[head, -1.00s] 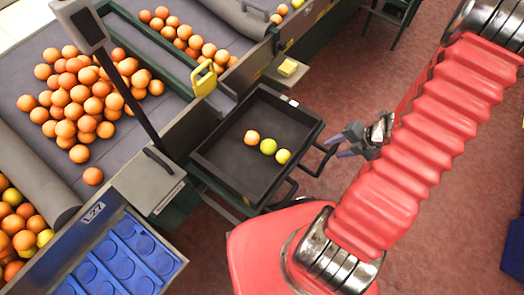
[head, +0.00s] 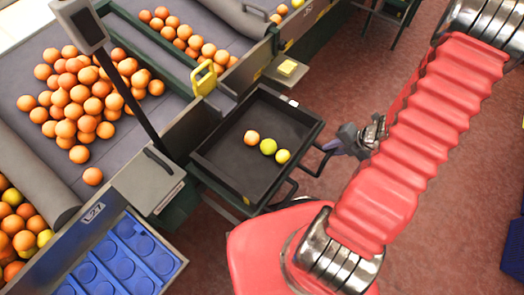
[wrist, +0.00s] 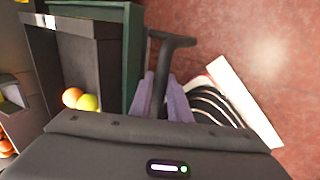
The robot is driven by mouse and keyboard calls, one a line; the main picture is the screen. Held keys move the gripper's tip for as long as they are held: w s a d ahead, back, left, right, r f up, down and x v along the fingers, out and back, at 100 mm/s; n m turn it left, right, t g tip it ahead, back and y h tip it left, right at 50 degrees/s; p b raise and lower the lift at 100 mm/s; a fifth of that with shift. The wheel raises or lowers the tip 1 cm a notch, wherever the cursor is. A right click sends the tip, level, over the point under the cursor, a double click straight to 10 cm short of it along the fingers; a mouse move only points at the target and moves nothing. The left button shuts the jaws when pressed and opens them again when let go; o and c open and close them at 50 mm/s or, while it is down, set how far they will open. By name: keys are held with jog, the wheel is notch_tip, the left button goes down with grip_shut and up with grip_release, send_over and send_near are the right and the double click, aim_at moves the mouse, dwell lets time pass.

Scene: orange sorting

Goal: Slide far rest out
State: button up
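The far rest is a thin dark bar (head: 322,160) that stands out from the stand below the black crate, at the crate's right corner. In the wrist view the dark bar (wrist: 172,41) has a bend at the top, and its stem runs down between my two grey-purple fingers. My gripper (head: 346,139) is at the outer end of the far rest in the head view. In the wrist view my gripper (wrist: 160,100) has one finger on each side of the stem. I cannot tell whether the fingers press on it.
The black crate (head: 232,180) holds an orange and two yellow-green fruits. A second dark bar (head: 286,196) stands out nearer to me. The sorting belt (head: 40,88) with many oranges lies left. Red floor (head: 440,215) is open to the right.

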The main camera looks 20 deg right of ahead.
grip_shut()
jog(key=shift+d, duration=0.1)
jog(key=s+d, duration=0.6)
jog(key=s, duration=0.2)
jog(key=shift+s+d, duration=0.2)
jog(key=shift+d, duration=0.1)
jog(key=shift+o, duration=1.7)
grip_release()
jog(key=shift+s+d, duration=0.6)
jog(key=shift+s, duration=0.15)
jog(key=shift+o, duration=0.2)
jog(key=o, duration=0.7)
jog(key=shift+c, duration=1.2)
